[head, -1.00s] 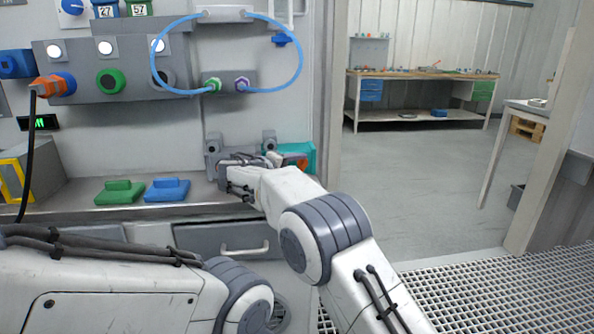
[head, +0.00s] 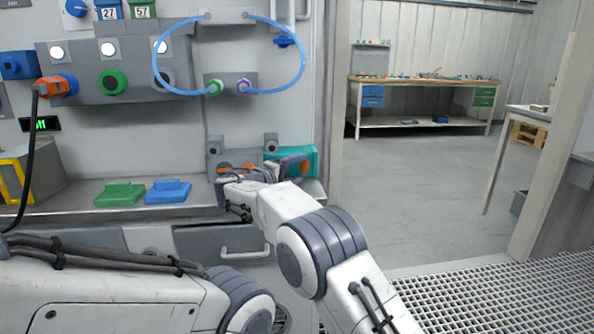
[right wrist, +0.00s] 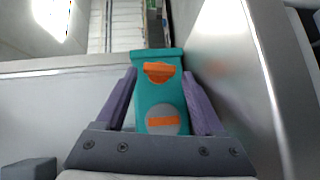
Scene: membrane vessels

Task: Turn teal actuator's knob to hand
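The teal actuator (head: 309,152) sits at the right end of the bench against the panel, partly hidden by my right gripper (head: 291,165). In the right wrist view the teal actuator (right wrist: 147,95) has an orange knob (right wrist: 158,71) at its far end and a grey round face (right wrist: 162,124) with an orange bar nearer. The purple fingers of my right gripper (right wrist: 160,74) are apart, one on each side of the teal body. I cannot tell whether they touch it. My left arm crosses the lower left of the head view; its gripper is out of view.
A grey unit with an orange part (head: 238,168) stands left of the teal actuator. Green (head: 119,194) and blue (head: 168,192) blocks lie on the bench. A blue hose loop (head: 302,60) hangs above. A door frame (head: 335,110) stands close on the right.

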